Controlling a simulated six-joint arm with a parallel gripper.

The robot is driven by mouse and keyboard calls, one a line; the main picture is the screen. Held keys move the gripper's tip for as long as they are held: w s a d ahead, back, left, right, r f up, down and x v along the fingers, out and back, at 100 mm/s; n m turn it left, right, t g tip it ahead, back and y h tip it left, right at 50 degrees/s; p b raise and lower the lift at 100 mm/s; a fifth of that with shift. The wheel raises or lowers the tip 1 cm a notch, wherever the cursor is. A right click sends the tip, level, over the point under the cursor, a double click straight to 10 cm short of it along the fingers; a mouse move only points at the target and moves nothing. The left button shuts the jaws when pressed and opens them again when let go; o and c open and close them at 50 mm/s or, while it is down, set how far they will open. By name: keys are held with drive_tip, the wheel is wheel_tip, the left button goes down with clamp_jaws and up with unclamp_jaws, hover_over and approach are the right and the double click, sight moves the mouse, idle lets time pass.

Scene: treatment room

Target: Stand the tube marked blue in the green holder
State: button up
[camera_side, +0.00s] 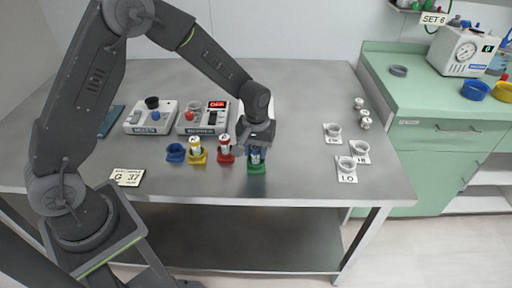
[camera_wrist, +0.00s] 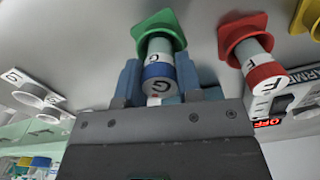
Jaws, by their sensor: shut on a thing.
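The blue-banded tube (camera_wrist: 159,70), with a letter on its side and a G on its end cap, is between the fingers of my gripper (camera_wrist: 158,82). My gripper (camera_side: 256,146) is shut on it from above. The green holder (camera_side: 257,168) is directly below. In the wrist view the tube's far end meets the mouth of the green holder (camera_wrist: 165,22), and the two look lined up. The tube looks upright. In the side view my fingers hide most of the tube, and I cannot tell how deep it sits.
A red holder (camera_side: 226,158) with a red-marked tube stands close at left. A yellow holder (camera_side: 198,159) with a tube and an empty blue holder (camera_side: 175,153) are further left. Small cups (camera_side: 347,163) on cards are at right.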

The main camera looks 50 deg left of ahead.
sight(256, 147)
drive_tip(key=shift+f, duration=0.1)
drive_tip(key=o, duration=0.7)
drive_tip(key=shift+r, duration=5.5)
